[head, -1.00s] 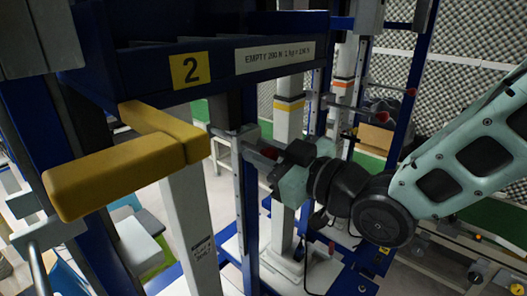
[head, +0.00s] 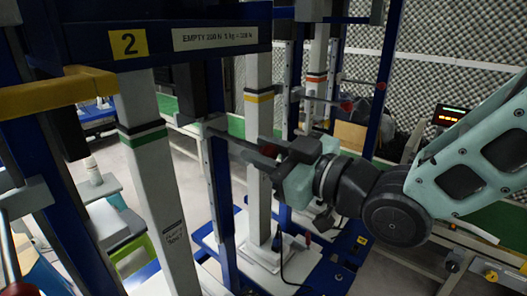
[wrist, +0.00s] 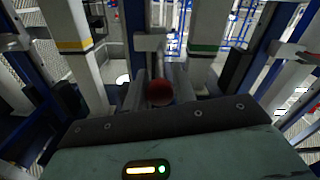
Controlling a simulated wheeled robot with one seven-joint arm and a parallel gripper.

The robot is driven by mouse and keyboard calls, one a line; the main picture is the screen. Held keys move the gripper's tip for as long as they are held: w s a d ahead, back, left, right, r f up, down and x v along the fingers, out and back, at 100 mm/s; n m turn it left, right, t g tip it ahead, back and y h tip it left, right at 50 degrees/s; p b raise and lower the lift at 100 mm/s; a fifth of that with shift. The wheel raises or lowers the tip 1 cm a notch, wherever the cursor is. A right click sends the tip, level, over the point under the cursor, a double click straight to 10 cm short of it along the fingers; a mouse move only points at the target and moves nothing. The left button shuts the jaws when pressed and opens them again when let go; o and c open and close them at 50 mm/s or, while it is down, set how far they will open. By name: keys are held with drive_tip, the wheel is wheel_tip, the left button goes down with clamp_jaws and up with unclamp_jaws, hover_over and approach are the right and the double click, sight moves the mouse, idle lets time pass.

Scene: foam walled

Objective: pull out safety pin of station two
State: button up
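The station two sign, a yellow plate with a 2 (head: 129,44), is on the dark blue beam at upper left in the head view. Below it, a dark pin rod (head: 238,144) sticks out rightward from a grey bracket on a blue upright and ends in a red knob (head: 268,151). My gripper (head: 276,157) is at the knob. In the wrist view, the red knob (wrist: 160,92) sits between the two grey fingers of my gripper (wrist: 161,84), close to both. I cannot tell whether the fingers press on it. The pin's inner end is hidden.
A yellow bar (head: 52,93) crosses at left. A white post with a green band (head: 143,138) and one with a yellow band (head: 258,97) stand either side of the blue upright. Another red-knobbed rod (head: 348,105) is farther back, with a red-digit display (head: 450,115) at right.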

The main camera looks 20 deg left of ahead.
drive_tip(key=o, duration=0.3)
drive_tip(key=shift+d, duration=0.15)
drive_tip(key=b+v, duration=1.2)
drive_tip(key=v, duration=0.5)
drive_tip(key=shift+s+d, duration=0.2)
drive_tip(key=shift+w+f, duration=0.1)
